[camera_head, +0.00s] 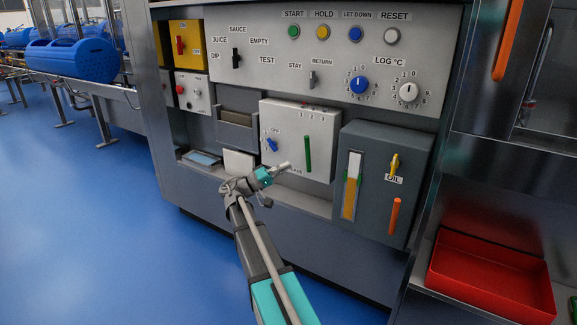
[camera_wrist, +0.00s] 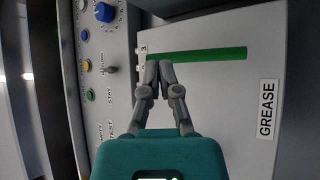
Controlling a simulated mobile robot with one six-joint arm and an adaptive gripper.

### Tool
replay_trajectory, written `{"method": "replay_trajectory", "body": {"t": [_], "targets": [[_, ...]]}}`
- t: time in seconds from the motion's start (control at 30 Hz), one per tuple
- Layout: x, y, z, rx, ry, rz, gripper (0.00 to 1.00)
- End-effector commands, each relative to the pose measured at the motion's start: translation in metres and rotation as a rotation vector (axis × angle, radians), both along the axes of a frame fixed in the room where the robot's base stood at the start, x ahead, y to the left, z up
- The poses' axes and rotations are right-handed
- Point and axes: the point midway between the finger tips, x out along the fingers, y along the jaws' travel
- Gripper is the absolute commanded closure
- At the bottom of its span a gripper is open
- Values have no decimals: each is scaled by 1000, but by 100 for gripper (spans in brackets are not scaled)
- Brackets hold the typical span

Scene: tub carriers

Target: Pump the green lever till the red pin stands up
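The green lever (camera_head: 307,153) is a thin upright bar on the front of the light grey grease box (camera_head: 327,124). In the wrist view the lever (camera_wrist: 205,54) lies across the picture, with the GREASE label beside it. My gripper (camera_head: 288,165) is just in front of the box, left of the lever's lower part in the head view. In the wrist view my gripper's fingertips (camera_wrist: 159,65) are together beside the lever's end near the number marks, with nothing seen between them. Whether they touch the lever I cannot tell. I make out no red pin.
A blue knob (camera_head: 271,145) sits left on the grease box. A dark oil box (camera_head: 375,207) with a yellow tap (camera_head: 394,164) and an orange lever (camera_head: 394,216) stands close at right. A red tray (camera_head: 490,275) is lower right. Blue floor at left is open.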

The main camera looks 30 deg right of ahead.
Motion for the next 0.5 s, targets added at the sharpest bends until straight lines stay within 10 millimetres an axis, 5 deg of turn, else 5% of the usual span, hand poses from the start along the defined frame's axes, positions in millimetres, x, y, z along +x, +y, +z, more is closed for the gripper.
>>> {"method": "replay_trajectory", "body": {"t": [0.5], "targets": [[23, 43, -38, -7, 4, 9, 100]]}}
